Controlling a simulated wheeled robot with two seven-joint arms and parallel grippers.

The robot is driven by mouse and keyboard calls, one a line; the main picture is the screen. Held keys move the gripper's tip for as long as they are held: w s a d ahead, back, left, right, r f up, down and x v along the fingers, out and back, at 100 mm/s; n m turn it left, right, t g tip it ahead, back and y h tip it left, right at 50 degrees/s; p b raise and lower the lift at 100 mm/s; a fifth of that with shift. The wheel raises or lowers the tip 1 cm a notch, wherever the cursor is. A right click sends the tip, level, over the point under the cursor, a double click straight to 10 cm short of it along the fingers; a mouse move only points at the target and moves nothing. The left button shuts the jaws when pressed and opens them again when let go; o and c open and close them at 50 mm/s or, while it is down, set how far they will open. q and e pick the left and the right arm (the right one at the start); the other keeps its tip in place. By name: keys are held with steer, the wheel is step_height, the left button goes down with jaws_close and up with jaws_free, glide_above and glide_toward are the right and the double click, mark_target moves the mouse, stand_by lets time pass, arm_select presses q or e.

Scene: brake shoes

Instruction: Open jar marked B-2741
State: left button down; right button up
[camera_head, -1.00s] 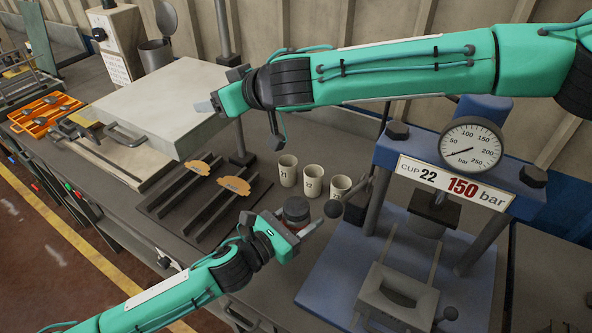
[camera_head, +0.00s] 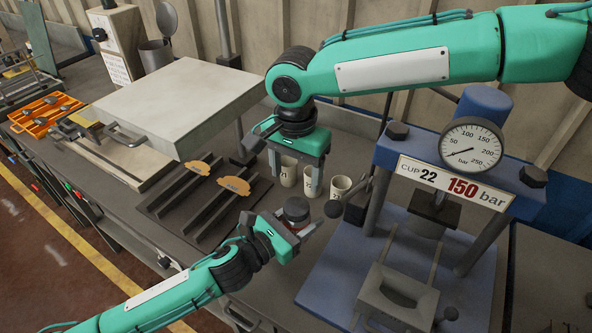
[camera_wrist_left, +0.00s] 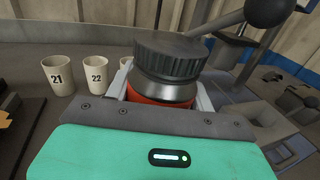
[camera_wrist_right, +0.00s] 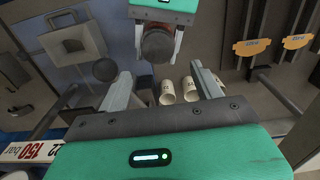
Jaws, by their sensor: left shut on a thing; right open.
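The jar (camera_wrist_left: 160,92) has a red body and a dark ribbed lid (camera_wrist_left: 168,55); no B-2741 marking is readable. My left gripper (camera_head: 302,237) is shut around the jar body, which stands upright with its lid (camera_head: 297,208) on. My right gripper (camera_head: 297,183) is open and empty, fingers pointing down, above and behind the jar near the cups. In the right wrist view the jar lid (camera_wrist_right: 157,46) lies beyond the fingertips, apart from them.
Cups marked 21 (camera_wrist_left: 60,75) and 22 (camera_wrist_left: 96,72) and a third cup (camera_head: 340,187) stand behind the jar. A blue press (camera_head: 400,158) with a gauge and a ball-ended lever (camera_head: 333,208) stands close at right. A rack with orange-tagged pieces (camera_head: 234,185) lies left.

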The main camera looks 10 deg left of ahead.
mark_target(296, 206)
steer(key=shift+s+d+f, duration=0.1)
steer(key=shift+s+f, duration=0.05)
steer(key=shift+f, duration=0.15)
step_height(296, 206, down, 7)
steer(key=shift+f, duration=0.2)
steer(key=c, duration=1)
steer(key=n, duration=0.2)
steer(key=shift+n, duration=0.3)
steer(key=n, duration=0.4)
